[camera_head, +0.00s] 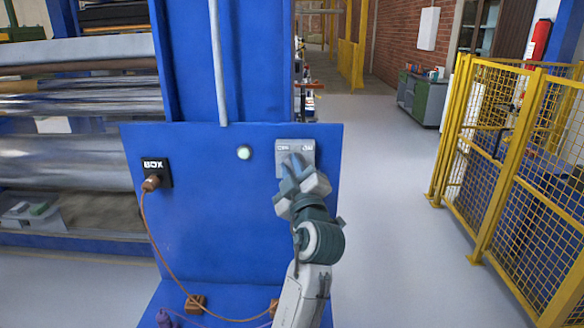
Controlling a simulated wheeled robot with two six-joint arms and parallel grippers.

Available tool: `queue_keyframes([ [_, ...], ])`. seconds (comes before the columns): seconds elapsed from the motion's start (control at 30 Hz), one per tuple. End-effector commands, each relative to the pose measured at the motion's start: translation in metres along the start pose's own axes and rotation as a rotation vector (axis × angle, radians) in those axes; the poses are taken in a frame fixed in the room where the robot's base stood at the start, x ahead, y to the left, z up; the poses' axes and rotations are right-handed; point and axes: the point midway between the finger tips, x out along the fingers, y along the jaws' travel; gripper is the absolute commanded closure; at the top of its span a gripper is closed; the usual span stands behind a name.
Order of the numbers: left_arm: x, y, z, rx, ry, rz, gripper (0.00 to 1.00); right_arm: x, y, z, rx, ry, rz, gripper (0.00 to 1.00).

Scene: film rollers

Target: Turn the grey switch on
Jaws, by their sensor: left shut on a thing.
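The grey switch (295,146) is a light grey plate at the upper right of the blue panel (200,225). Small dark lettering shows along its top edge. My left gripper (296,165) reaches up from the bottom of the view, its fingers over the lower half of the switch. The jaws are shut on the switch. The fingers hide the switch's middle and lower part, so I cannot tell its on or off position. My right gripper is not in view.
A pale green round light (244,152) and a black socket (157,173) with a brown plug and cable (158,235) are on the panel. Yellow mesh fencing (515,170) stands at right; grey floor (400,220) between is clear.

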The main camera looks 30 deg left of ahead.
Motion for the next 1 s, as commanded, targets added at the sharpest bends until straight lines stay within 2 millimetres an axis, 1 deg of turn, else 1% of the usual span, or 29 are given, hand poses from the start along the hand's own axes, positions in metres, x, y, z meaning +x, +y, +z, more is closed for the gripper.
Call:
queue_keyframes([
  [0.27, 0.0, 0.0, 0.0, 0.016, 0.001, 0.008, 1.0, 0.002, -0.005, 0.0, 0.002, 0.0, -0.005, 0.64],
  [0.47, 0.0, 0.0, 0.001, 0.091, 0.001, 0.04, 1.0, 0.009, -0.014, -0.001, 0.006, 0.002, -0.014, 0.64],
  [0.73, 0.0, 0.002, 0.0, 0.293, 0.003, 0.125, 1.0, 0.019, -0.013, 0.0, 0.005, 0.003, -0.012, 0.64],
  [1.0, 0.001, 0.005, -0.001, 0.533, 0.003, 0.222, 1.0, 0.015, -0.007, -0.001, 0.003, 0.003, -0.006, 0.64],
])
